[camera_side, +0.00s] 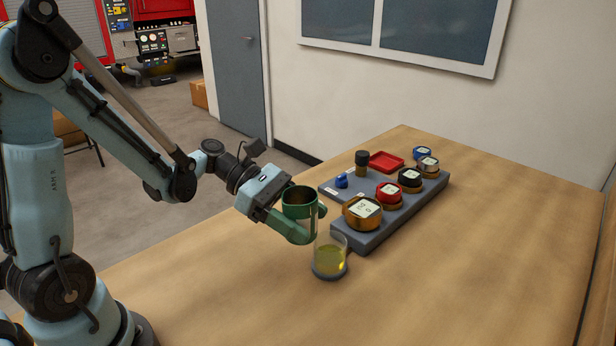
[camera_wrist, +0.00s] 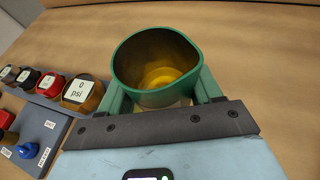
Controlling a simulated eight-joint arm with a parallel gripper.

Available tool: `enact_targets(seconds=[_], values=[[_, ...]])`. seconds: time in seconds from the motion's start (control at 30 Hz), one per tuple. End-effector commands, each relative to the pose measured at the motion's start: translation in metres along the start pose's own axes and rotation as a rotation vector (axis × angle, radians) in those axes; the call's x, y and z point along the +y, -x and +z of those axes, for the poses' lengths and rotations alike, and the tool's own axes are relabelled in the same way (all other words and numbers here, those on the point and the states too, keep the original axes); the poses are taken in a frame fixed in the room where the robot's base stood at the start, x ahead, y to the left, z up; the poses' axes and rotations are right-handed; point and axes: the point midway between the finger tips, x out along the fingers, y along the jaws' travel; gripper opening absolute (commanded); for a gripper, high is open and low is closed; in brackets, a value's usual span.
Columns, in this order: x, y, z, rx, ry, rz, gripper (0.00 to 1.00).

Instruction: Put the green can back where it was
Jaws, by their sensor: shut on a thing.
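The green can (camera_side: 299,196) is held off to the side of the grey gauge board, and its open top faces up. My gripper (camera_side: 305,228) is shut on it, with a finger on each side. In the wrist view the can (camera_wrist: 125,68) fills the top middle, and amber-yellow shows at its bottom inside. The wrist view also shows my gripper (camera_wrist: 163,92) around it. A clear glass (camera_side: 330,258) with yellow liquid stands on a dark round base, just in front and right of the can in the side view. The can's underside is hidden, so I cannot tell its height.
The grey board (camera_side: 345,240) carries several gauges, including a large brass one (camera_side: 362,211) and a red one (camera_side: 389,193). The table's front and right are clear.

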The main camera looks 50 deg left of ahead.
Motion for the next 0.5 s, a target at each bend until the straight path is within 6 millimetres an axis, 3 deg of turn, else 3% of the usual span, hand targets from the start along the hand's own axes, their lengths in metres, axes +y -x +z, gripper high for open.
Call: enact_targets(seconds=[0.17,0.5], values=[[0.006,0.001,-0.009,0.0,0.0,0.002,0.28],[0.04,0.021,-0.049,0.0,0.001,0.003,0.28]])
